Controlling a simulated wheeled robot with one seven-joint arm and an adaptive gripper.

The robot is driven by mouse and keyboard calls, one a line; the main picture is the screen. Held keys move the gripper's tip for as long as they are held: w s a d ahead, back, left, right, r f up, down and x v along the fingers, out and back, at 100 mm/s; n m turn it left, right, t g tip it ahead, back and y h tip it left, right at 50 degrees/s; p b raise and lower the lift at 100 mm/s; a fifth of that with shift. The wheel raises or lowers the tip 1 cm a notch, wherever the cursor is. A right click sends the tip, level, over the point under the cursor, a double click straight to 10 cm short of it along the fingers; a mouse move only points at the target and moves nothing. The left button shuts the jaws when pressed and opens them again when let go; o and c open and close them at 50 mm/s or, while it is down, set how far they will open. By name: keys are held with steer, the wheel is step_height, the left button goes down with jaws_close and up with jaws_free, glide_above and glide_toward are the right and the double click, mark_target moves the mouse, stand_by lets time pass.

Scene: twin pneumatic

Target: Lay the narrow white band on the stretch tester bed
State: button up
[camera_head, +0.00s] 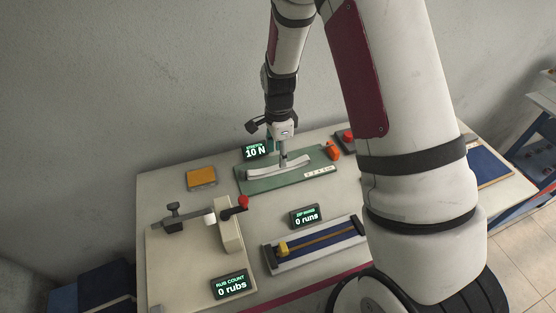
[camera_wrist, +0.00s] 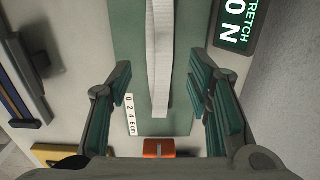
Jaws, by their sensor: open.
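The narrow white band (camera_wrist: 160,60) runs lengthwise over the green stretch tester bed (camera_wrist: 128,30) in the wrist view. In the head view the band (camera_head: 263,174) lies along the green bed (camera_head: 250,186), looking slightly bowed; whether all of it touches the bed is hard to tell. An orange clamp (camera_wrist: 158,148) is past the band's near end in the wrist view. My gripper (camera_wrist: 162,85) is open, one finger on each side of the band with clear gaps. In the head view my gripper (camera_head: 283,158) is above the bed's middle.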

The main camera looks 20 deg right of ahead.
step_height(320, 180, up, 8)
steer(key=f, duration=0.1)
step_height(320, 180, up, 10)
steer(key=n+t, duration=0.1)
steer(key=n, duration=0.3)
glide_above(278, 168)
steer(key=s, duration=0.4)
steer(key=s+r+n+t, duration=0.2)
steer(key=s+r+n, duration=0.5)
steer(key=s, duration=0.2)
steer(key=s+r+n+t, duration=0.2)
steer(key=s+r+n, duration=0.5)
steer(key=s, duration=0.3)
steer(key=shift+t+b, duration=0.3)
steer(key=shift+b, duration=0.1)
steer(key=shift+s+r, duration=0.1)
